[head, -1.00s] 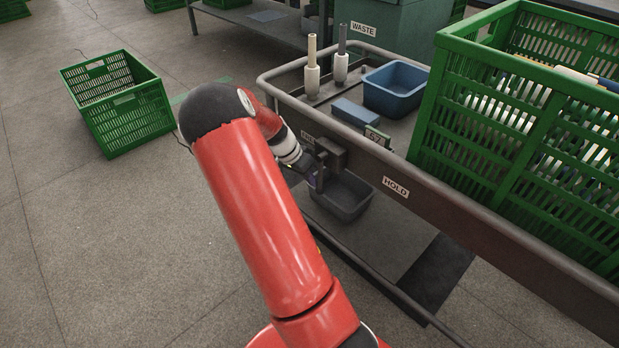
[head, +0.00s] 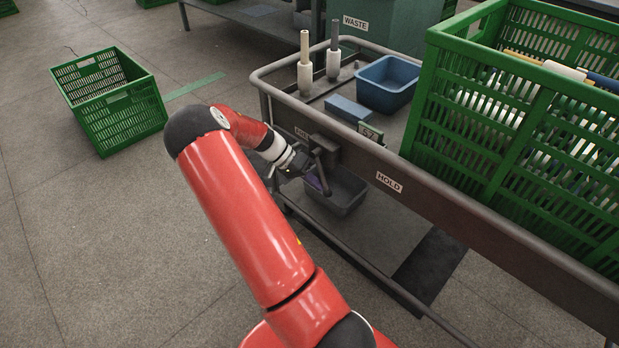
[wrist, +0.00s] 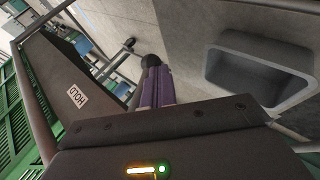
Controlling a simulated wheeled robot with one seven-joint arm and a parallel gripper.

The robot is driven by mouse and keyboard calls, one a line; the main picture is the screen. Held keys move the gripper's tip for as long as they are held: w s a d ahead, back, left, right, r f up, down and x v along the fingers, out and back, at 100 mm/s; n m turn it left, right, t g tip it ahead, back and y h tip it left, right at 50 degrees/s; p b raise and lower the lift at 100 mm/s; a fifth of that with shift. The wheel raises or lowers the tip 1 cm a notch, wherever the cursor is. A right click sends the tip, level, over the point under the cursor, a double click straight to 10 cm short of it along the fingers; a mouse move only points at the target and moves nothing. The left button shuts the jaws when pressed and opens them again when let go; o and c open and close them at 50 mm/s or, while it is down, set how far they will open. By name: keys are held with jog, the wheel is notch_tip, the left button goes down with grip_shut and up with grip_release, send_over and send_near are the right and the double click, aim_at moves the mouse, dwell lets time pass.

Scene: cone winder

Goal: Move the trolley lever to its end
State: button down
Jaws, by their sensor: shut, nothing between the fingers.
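The trolley lever (head: 319,160) is a thin dark bar on a block fixed to the trolley's side rail (head: 440,203), left of the HOLD label. It hangs down at a tilt. My gripper (head: 314,182) is at the lever's lower end, on the side nearer me, with its purple fingers partly hidden in the head view. In the wrist view my gripper (wrist: 156,82) is shut with its purple fingers together and nothing between them. A dark round knob, seemingly the lever's end, is right at the fingertips; I cannot tell whether they touch.
A large green crate (head: 490,130), a blue tub (head: 388,84) and two cones are on the trolley. Another green crate (head: 120,115) stands on open floor at left.

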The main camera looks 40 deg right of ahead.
jog(key=s+r+n+g+h, duration=0.3)
jog(key=s+r+g, duration=0.4)
jog(key=g, duration=0.3)
jog(key=shift+s+d+n+g+h, duration=0.3)
jog(key=shift+s+n, duration=0.1)
jog(key=shift+s, duration=0.1)
jog(key=shift+r, duration=0.1)
dwell(0.4)
